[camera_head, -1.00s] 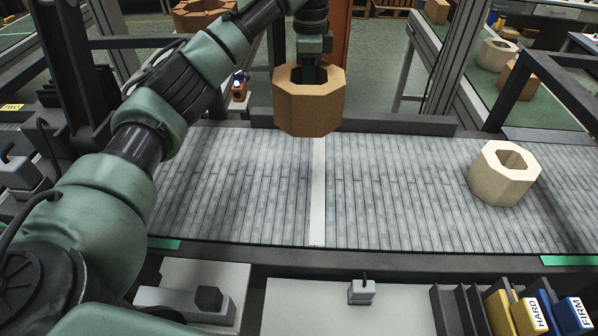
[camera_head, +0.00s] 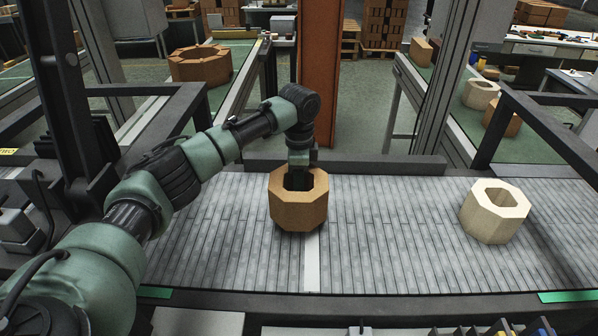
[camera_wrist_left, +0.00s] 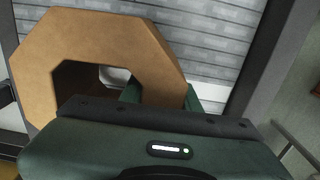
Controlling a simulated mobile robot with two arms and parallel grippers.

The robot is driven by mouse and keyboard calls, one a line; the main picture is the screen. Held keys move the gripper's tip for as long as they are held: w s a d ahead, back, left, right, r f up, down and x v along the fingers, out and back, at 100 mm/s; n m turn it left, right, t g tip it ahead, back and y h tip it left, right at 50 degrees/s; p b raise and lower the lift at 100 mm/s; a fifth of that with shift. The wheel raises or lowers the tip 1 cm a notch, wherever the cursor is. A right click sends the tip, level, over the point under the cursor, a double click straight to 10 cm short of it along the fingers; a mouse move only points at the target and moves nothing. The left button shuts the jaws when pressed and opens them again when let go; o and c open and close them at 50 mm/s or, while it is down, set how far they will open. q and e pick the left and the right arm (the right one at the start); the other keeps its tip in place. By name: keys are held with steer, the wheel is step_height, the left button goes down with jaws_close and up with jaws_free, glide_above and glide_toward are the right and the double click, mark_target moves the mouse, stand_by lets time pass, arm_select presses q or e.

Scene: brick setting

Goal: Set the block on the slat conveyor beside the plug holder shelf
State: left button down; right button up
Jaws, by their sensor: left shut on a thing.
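The block (camera_head: 298,211) is a brown octagonal ring with a square-edged hole. My left gripper (camera_head: 299,178) reaches down into the hole and is shut on the block's wall. The block is over the slat conveyor (camera_head: 400,250), near its white cross stripe; whether it touches the slats I cannot tell. In the left wrist view the block (camera_wrist_left: 95,52) fills the upper left, with the left gripper (camera_wrist_left: 160,94) against it and grey slats behind. The plug holder shelf (camera_head: 447,331) barely shows at the bottom right edge. My right gripper is not in view.
A cream octagonal block (camera_head: 495,214) stands on the conveyor at the right. A low dark rail (camera_head: 400,165) runs along the far edge, and a dark frame bar (camera_head: 550,125) crosses at the right. The slats between the two blocks are clear.

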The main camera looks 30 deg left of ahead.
arm_select(q)
steer(key=shift+f, duration=2)
steer(key=c, duration=1)
jaws_free()
steer(key=shift+s+f, duration=0.1)
steer(key=shift+f, duration=0.1)
step_height(320, 180, up, 12)
steer(key=shift+r+b, duration=0.15)
steer(key=shift+b, duration=0.5)
